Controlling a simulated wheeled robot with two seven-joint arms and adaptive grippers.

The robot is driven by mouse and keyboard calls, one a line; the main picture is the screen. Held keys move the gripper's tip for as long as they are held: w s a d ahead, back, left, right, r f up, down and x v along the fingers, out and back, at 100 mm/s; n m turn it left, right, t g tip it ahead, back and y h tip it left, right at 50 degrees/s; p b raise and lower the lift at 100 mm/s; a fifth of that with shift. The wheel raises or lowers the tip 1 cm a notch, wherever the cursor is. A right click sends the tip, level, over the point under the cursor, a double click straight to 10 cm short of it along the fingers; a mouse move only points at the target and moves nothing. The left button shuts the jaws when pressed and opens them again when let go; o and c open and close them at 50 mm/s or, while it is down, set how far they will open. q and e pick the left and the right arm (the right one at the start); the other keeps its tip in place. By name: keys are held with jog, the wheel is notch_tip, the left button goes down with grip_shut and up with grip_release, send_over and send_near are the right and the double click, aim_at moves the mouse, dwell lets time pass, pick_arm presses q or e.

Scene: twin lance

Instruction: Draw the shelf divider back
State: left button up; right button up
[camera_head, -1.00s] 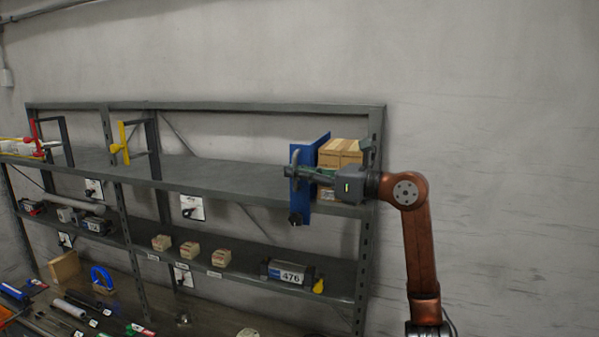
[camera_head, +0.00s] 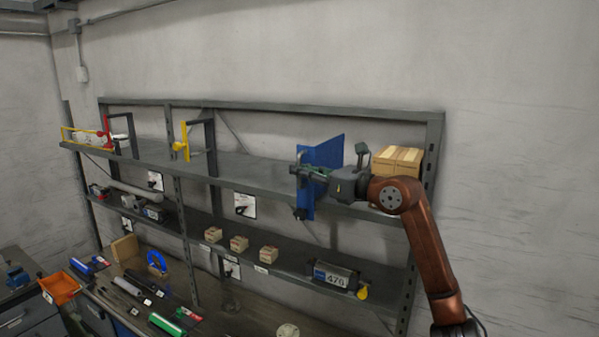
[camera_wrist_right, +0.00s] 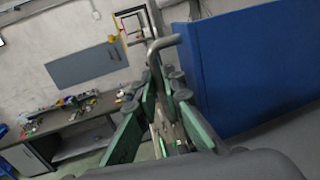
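The blue shelf divider (camera_head: 328,153) stands upright on the top shelf, left of the cardboard boxes and apart from them. A grey bent handle sits on its front; in the right wrist view the handle (camera_wrist_right: 163,43) rises between my finger pads, with the blue divider panel (camera_wrist_right: 250,70) to the right. My right gripper (camera_head: 303,174) reaches in from the right across the divider's front and is closed around this handle. In the right wrist view the fingers (camera_wrist_right: 165,92) flank the handle. A dark knob (camera_head: 300,213) hangs at the divider's lower front. My left gripper is out of view.
Cardboard boxes (camera_head: 398,160) stand at the top shelf's right end, partly behind my right arm. The top shelf (camera_head: 250,170) is clear between the divider and the yellow bracket (camera_head: 183,145). Small boxes and a unit marked 476 (camera_head: 335,276) occupy the lower shelf.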

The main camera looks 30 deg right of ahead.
jog(key=shift+o, duration=0.7)
jog(key=shift+d, duration=0.25)
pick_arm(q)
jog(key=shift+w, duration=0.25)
pick_arm(e)
jog(key=v, duration=1.2)
